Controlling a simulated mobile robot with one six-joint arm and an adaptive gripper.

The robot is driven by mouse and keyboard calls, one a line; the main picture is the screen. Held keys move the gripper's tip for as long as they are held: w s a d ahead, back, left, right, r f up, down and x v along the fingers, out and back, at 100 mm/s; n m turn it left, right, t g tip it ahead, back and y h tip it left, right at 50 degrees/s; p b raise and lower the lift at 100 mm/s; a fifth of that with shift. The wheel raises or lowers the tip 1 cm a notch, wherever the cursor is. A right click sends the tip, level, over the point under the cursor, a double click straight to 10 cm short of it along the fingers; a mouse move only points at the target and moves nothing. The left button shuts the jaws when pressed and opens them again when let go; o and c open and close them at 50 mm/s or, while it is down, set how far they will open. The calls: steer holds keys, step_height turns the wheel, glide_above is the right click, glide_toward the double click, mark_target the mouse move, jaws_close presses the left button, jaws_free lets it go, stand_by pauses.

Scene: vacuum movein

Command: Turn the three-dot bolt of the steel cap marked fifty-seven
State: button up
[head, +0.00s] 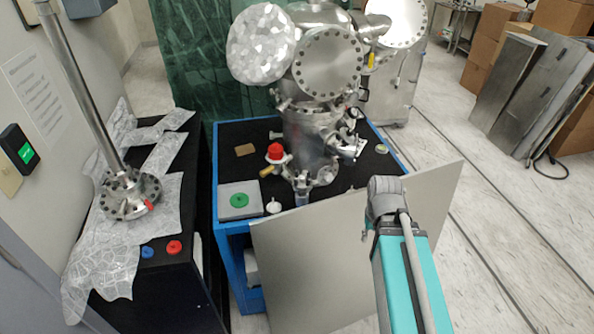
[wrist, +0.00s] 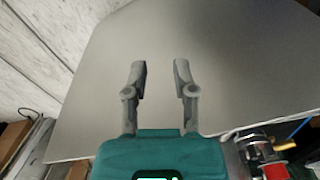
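A steel vacuum chamber (head: 312,140) stands on a blue-framed table. A round steel cap ringed with bolts (head: 328,63) faces forward on its upper part. Another bolted steel cap (head: 396,20) shows behind it to the right. I cannot read a number or dots on either, so I cannot tell which is marked fifty-seven. My gripper (wrist: 160,72) is open and empty in the wrist view, its two fingers apart in front of a plain grey panel (wrist: 225,70). In the head view my arm is at the lower right, and its fingers cannot be made out.
The large grey panel (head: 320,275) leans between my arm and the blue-framed table (head: 232,238). A foil-covered round part (head: 262,45) is on the chamber's upper left. A black bench (head: 180,290) with a steel post (head: 85,85) stands left. Cardboard boxes (head: 487,35) and leaning panels (head: 530,80) are right.

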steer(key=w+a+r+n+y+p, duration=0.1)
steer(key=w+a+r+n+p, duration=0.25)
steer(key=w, duration=0.25)
steer(key=w+a+r+n+y+p, duration=0.1)
steer(key=w+a+r+n+p, duration=0.25)
steer(key=w, duration=0.35)
steer(key=n+t+y+p, duration=0.1)
steer(key=n+y+p, duration=0.1)
steer(key=n+p, duration=0.45)
glide_toward(297, 171)
step_height(297, 171, up, 3)
steer(key=d+n+b, duration=0.1)
steer(key=n, duration=0.1)
steer(key=shift+d, duration=0.25)
steer(key=b+x, duration=1.3)
steer(key=shift+a+f, duration=0.25)
steer(key=shift+a, duration=0.1)
jaws_close()
